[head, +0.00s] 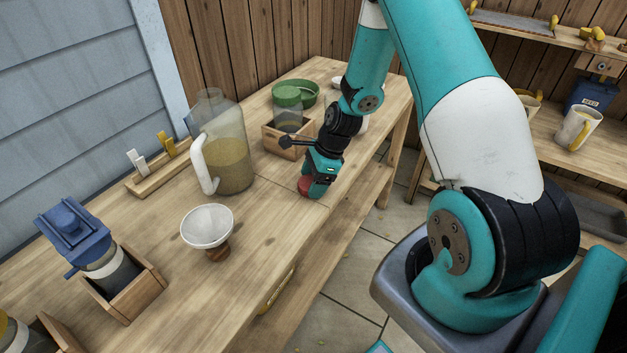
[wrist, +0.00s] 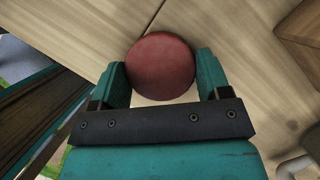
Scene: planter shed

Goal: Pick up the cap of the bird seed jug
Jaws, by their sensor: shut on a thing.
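The cap is a round, dull red disc (wrist: 160,66) at the front edge of the wooden bench. In the head view a bit of the red cap (head: 304,186) shows beside my fingertips. My gripper (head: 313,188) points down at the bench; in the wrist view its two teal fingers (wrist: 160,77) are shut on the cap from both sides. The cap looks to be at or close to the bench top; I cannot tell if it touches. The clear bird seed jug (head: 228,150) stands upright to the left, with a white handle, tan seed inside and an uncovered neck.
A white funnel (head: 207,228) on a wooden stand is nearer on the bench (head: 262,215). A blue-topped feeder (head: 78,234) is at left. The bench's front edge is close to the cap.

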